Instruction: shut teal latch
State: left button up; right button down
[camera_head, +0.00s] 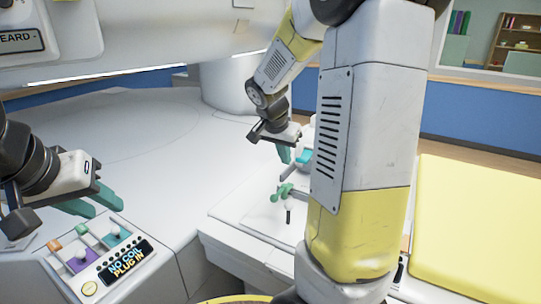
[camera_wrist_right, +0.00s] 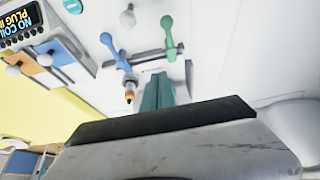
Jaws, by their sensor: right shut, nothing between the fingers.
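A teal-green latch handle (camera_head: 283,192) with rounded knobs sits on the white housing in the middle of the head view. In the right wrist view a green handle (camera_wrist_right: 170,35) stands at the top centre, with a blue handle (camera_wrist_right: 113,52) to its left. My right gripper (camera_head: 284,154) is above and behind the latch, apart from it in the head view. Its teal fingers (camera_wrist_right: 158,90) are shut and empty, pointing toward the green handle. My left gripper (camera_head: 98,204) is at the far left, above a control panel, with its fingers apart and empty.
My right arm hides part of the white housing. A yellow pad (camera_head: 480,225) lies at the right. An orange-and-white tip (camera_wrist_right: 129,92) stands beside my right fingers. The white surface (camera_head: 150,135) behind is clear.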

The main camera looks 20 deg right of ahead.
notch_tip(320, 180, up, 10)
jog(key=g+y, duration=0.1)
jog(key=y, duration=0.1)
send_over(303, 159)
jog(key=shift+w+a+f, duration=0.1)
jog(key=shift+w+a, duration=0.05)
jog(key=shift+a, duration=0.05)
jog(key=x, duration=1)
jog(key=shift+s+d+f, duration=0.1)
jog(key=shift+s+d, duration=0.05)
jog(key=shift+s, duration=0.05)
jog(key=f, duration=0.1)
jog(key=s+a+f, duration=0.1)
jog(key=shift+a+f, duration=0.15)
jog(key=shift+f, duration=0.2)
jog(key=shift+s+a+f, duration=0.1)
jog(key=shift+a+f, duration=0.05)
jog(key=shift+f, duration=0.15)
